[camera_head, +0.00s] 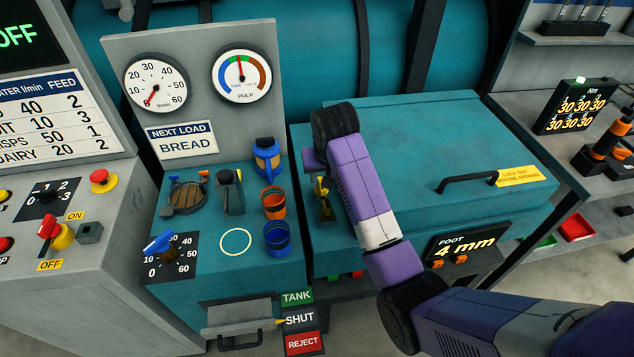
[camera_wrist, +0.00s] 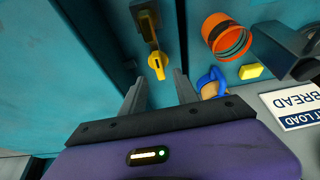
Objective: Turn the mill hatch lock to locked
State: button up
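The mill hatch (camera_head: 410,125) is a teal lid, lying closed on its housing, with a black bar handle (camera_head: 468,182). A small yellow lock lever (camera_head: 322,187) is on the housing's left side, partly hidden by my arm. In the wrist view the yellow lever (camera_wrist: 157,66) hangs from a dark mount with a brass top, just beyond my fingertips. My gripper (camera_wrist: 159,84) is open, its two grey fingers apart with nothing between them. The lever lies in line with the gap, and I cannot tell whether a finger touches it. I see no locked mark.
An orange cup (camera_head: 274,203), a blue cup (camera_head: 277,238) and a blue-and-yellow device (camera_head: 266,160) stand left of the lock. A grey gauge panel (camera_head: 200,80) rises behind them. A foot display (camera_head: 466,246) reads 4 mm.

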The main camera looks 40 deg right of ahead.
aim_at(323, 193)
jog(key=shift+p+x, duration=0.45)
jog(key=shift+x, duration=2.7)
jog(key=shift+d, duration=0.15)
grip_shut()
